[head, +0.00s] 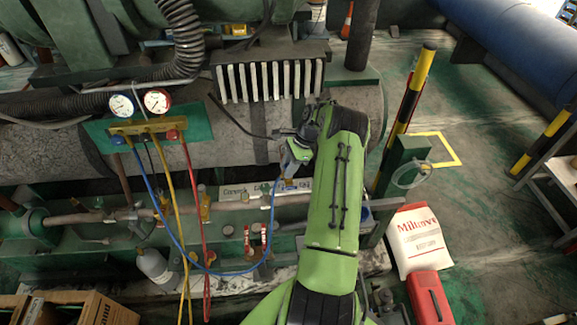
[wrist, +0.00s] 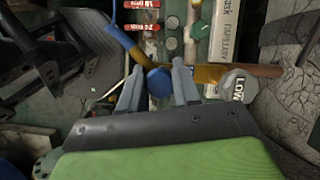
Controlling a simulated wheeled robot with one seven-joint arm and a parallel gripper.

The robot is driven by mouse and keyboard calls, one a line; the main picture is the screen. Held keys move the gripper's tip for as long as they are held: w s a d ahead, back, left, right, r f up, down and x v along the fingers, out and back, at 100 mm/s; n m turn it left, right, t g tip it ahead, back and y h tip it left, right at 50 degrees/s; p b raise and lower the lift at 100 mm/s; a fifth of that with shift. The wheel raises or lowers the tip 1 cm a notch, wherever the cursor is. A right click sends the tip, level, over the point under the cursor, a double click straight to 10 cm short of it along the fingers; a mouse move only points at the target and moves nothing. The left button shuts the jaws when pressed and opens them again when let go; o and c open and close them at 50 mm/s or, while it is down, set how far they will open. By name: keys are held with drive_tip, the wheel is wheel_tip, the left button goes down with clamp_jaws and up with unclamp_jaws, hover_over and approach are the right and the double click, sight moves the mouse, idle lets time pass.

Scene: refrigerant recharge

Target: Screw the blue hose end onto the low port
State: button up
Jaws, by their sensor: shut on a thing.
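My gripper (wrist: 159,88) is shut on the blue hose end (wrist: 159,82), whose round blue cap shows between the two grey fingers in the wrist view. In the head view my gripper (head: 285,174) is over the pipework, beside the end of the white label strip. The blue hose (head: 240,272) loops from the gauge manifold (head: 148,126) up to my gripper. A grey tag reading LOW (wrist: 238,87) hangs by a brass pipe (wrist: 255,70), just right of the hose end. The low port itself is not clearly visible; I cannot tell whether the hose end touches it.
Yellow (head: 177,205) and red (head: 197,215) hoses hang left of my arm. Red-handled valves (head: 247,240) stand below the pipe. A ribbed white block (head: 270,80) is behind. A white sack (head: 418,240) and red case (head: 430,297) are on the floor at right.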

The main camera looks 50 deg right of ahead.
drive_tip(key=shift+f+b, duration=0.4)
drive_tip(key=shift+f, duration=0.35)
drive_tip(key=shift+r, duration=0.1)
drive_tip(key=shift+m+p, duration=0.4)
drive_tip(key=shift+m+t+h+p, duration=0.5)
drive_tip(key=shift+m+t+p, duration=0.1)
drive_tip(key=shift+m, duration=0.8)
